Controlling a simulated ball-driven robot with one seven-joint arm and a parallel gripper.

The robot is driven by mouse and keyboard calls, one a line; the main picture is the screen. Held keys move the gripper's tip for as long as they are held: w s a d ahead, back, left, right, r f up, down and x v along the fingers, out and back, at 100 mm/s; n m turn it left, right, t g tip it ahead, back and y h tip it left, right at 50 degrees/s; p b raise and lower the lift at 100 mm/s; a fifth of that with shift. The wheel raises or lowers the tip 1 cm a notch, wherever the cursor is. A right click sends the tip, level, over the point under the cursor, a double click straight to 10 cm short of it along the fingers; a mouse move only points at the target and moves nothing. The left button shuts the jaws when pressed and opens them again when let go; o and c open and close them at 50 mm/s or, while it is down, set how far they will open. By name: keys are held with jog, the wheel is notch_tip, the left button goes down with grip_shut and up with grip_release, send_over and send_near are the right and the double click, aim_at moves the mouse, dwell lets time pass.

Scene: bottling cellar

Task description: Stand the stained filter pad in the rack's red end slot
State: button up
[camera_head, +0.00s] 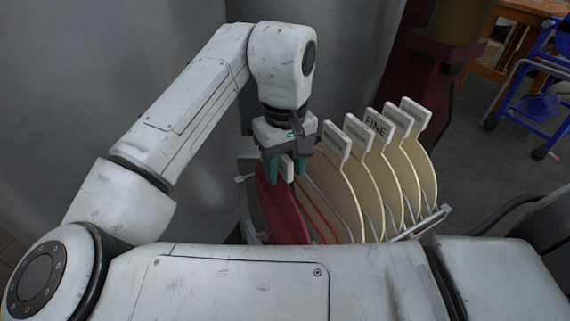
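The stained filter pad (281,211) is dark red with a white tab (287,170) on top. It is upright at the left end of the rack (431,222). My gripper (286,168) points down from above, its teal fingers on either side of the tab and seemingly shut on it. Thin red wires (324,215) of the red end slot show just right of the pad. The pad's lower edge is hidden behind my own white arm link, so I cannot tell whether it sits in the slot.
Several cream filter pads (372,178) with white tabs stand in the rack to the right; one tab reads FINE. A grey wall is behind on the left. A dark red stand (413,75) is behind the rack.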

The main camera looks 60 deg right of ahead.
jog(key=shift+r, duration=0.1)
notch_tip(320, 180, up, 11)
jog(key=shift+f+p, duration=0.15)
jog(key=shift+p, duration=0.9)
